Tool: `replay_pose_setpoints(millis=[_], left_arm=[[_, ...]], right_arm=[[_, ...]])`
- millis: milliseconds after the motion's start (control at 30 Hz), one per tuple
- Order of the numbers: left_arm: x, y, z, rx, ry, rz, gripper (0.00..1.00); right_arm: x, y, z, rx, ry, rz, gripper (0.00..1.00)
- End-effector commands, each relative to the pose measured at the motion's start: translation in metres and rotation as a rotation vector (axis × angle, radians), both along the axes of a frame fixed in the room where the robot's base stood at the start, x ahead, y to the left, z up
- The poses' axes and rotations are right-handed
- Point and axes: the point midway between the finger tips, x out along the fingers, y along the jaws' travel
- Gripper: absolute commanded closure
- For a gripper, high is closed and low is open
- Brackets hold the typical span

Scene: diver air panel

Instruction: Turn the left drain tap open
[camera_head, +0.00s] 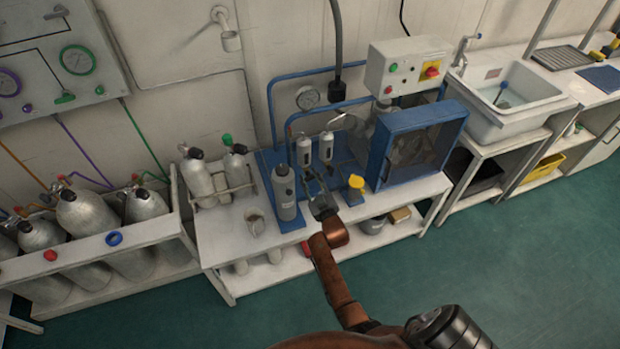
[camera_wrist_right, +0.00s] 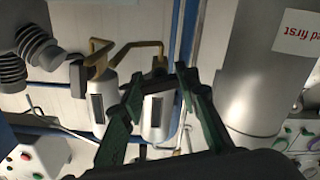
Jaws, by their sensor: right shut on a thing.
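Two small silver filter canisters hang side by side on the blue stand, the left one (camera_head: 304,152) and the right one (camera_head: 326,147). My right gripper (camera_head: 311,177) is just under the left canister. The right wrist view is upside down. There the left canister (camera_wrist_right: 156,118) shows between my green-edged fingers, and its brass left drain tap (camera_wrist_right: 158,70) is at the fingertips. The gripper is shut on this tap, whose lever is mostly hidden. The other canister (camera_wrist_right: 100,98) has a bent brass lever (camera_wrist_right: 128,47) beside the fingers. My left gripper is not in view.
A large grey cylinder (camera_head: 286,196) stands close left of the gripper and also fills the right of the wrist view (camera_wrist_right: 263,70). A yellow-topped item (camera_head: 356,183) and a blue cabinet (camera_head: 417,150) stand to the right. A cup (camera_head: 255,222) sits on the bench.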

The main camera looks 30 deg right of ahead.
Motion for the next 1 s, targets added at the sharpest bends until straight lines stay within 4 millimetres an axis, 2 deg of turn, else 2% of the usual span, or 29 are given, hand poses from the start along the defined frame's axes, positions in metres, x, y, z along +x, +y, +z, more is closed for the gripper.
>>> replay_pose_setpoints(millis=[700,1000], left_arm=[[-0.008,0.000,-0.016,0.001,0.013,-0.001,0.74],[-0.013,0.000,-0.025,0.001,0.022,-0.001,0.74]], right_arm=[[0.000,0.001,-0.005,-0.662,0.162,0.001,0.95],[0.000,0.001,-0.005,-0.887,0.217,0.001,0.95]])
